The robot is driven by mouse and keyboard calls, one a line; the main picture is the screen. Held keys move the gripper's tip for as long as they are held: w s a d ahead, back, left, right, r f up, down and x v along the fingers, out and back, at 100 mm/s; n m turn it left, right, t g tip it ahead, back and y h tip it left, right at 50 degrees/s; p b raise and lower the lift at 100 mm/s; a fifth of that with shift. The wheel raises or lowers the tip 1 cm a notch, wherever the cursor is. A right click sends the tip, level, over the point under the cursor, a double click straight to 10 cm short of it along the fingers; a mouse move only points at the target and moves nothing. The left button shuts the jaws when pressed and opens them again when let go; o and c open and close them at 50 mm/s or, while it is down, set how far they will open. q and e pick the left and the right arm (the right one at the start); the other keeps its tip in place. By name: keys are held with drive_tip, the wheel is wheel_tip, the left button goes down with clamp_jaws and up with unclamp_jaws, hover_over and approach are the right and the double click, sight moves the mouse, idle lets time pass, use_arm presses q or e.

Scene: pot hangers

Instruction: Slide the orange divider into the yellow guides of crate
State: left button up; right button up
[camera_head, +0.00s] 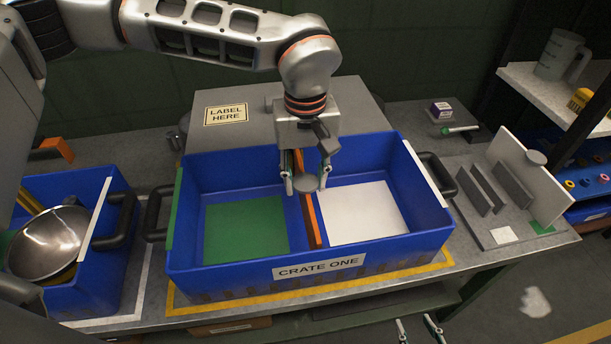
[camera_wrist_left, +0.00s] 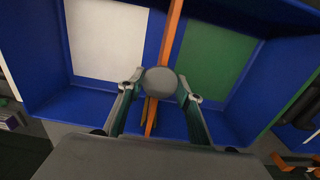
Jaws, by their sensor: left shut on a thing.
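The blue crate labelled CRATE ONE (camera_head: 215,256) stands on the bench, with a green floor panel on the left and a white one on the right. The orange divider (camera_head: 313,222) is upright inside it, between the two panels. It also shows in the left wrist view (camera_wrist_left: 172,38). My left gripper (camera_head: 306,187) is over the crate's middle, its fingers closed on the divider's round grey knob (camera_wrist_left: 160,81). Yellow guide pieces (camera_wrist_left: 149,109) show by the divider's end in the wrist view. Whether the divider is fully seated cannot be told. My right gripper (camera_head: 418,329) is open at the bottom edge.
A second blue crate (camera_head: 100,275) with a metal bowl (camera_head: 48,243) stands at left. A grey box marked LABEL HERE (camera_head: 270,115) is behind the main crate. Grey plates in a rack (camera_head: 490,190) stand at right. Black handles (camera_head: 440,173) stick out from the crate's ends.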

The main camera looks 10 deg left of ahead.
use_arm(q)
drive_tip(key=shift+f+b, duration=0.7)
drive_tip(key=shift+f, duration=0.85)
drive_tip(key=o, duration=1.5)
wheel_tip(320, 180, up, 12)
drive_tip(key=shift+r, duration=0.1)
drive_tip(key=shift+s, duration=0.1)
